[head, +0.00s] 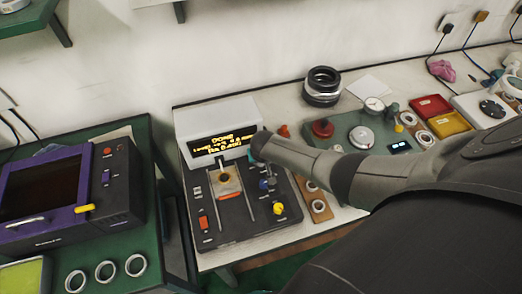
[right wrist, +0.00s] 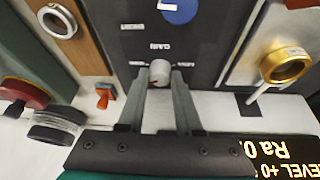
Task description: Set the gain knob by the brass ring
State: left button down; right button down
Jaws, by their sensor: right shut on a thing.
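The gain knob (right wrist: 159,72) is a small pale grey knob with the label GAIN beside it on the dark panel in the right wrist view. My right gripper (right wrist: 160,84) is shut on it, with one finger on each side. In the head view my right gripper (head: 254,158) is at the panel just right of the lit display, and the knob is hidden there. The brass ring (right wrist: 285,62) sits on the instrument's pale central strip; it also shows small in the head view (head: 225,178). My left gripper is not in view.
The white display box (head: 216,117) stands behind the panel, with yellow text including DONE. A blue knob (head: 266,184) and yellow knob (head: 279,208) are close by. Steel rings (head: 318,207) lie on a wooden strip at right. A purple-framed unit (head: 66,190) stands at left.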

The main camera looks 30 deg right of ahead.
dwell(0.4)
jog(key=c, duration=0.6)
grip_release()
jog(key=shift+r, duration=0.1)
jog(key=shift+s+a+r+p, duration=0.1)
jog(key=shift+s+r+p, duration=0.05)
jog(key=shift+r+p, duration=0.2)
jog(key=shift+p+v, duration=2)
jog(key=shift+v, duration=5.1)
